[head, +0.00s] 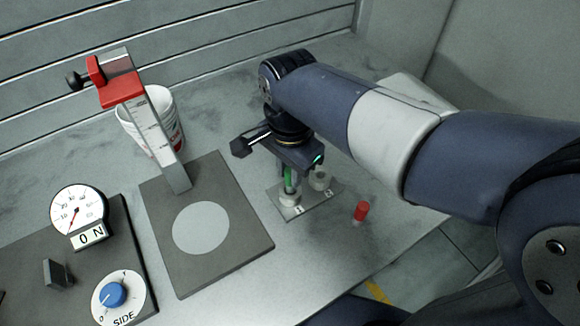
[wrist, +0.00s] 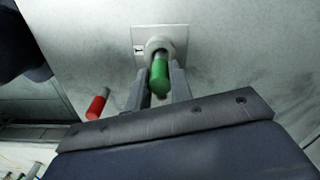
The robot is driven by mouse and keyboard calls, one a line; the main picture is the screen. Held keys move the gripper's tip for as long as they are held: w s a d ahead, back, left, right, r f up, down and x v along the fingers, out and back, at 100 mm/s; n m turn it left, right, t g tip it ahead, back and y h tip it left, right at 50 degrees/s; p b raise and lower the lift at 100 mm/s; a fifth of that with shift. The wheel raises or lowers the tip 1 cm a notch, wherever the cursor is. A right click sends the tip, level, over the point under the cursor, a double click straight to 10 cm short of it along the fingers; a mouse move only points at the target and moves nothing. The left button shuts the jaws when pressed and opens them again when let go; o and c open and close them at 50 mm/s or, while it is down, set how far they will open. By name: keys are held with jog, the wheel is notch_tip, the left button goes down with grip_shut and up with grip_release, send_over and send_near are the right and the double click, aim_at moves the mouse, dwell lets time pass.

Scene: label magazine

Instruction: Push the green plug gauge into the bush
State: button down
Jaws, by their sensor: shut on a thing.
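The green plug gauge (head: 288,180) stands roughly upright between the fingers of my gripper (head: 290,184). My gripper is shut on it. In the wrist view its green handle (wrist: 160,80) shows between the two fingers (wrist: 159,73), with its grey end toward the round pale bush (wrist: 152,43). In the head view that bush (head: 289,200) is directly below the gauge, at the left of a small grey plate (head: 307,208). The lower end of the gauge is at or just over the bush mouth. I cannot tell how far it is inside.
A dark base plate (head: 240,262) with a red-topped scale column (head: 160,140), a white bucket (head: 165,105) and a dial panel (head: 75,285) are left.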

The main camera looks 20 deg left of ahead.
jog(key=shift+f+b, duration=0.85)
jog(key=shift+f, duration=0.6)
jog(key=c, duration=1.2)
grip_release()
jog(key=shift+r, duration=0.1)
notch_tip(320, 180, up, 11)
jog(key=shift+f+p, duration=0.1)
jog(key=shift+p, duration=0.4)
jog(key=shift+f, duration=0.15)
notch_tip(320, 180, down, 11)
jog(key=shift+r+b, duration=0.1)
jog(key=shift+b, duration=0.35)
jog(key=shift+r, duration=0.5)
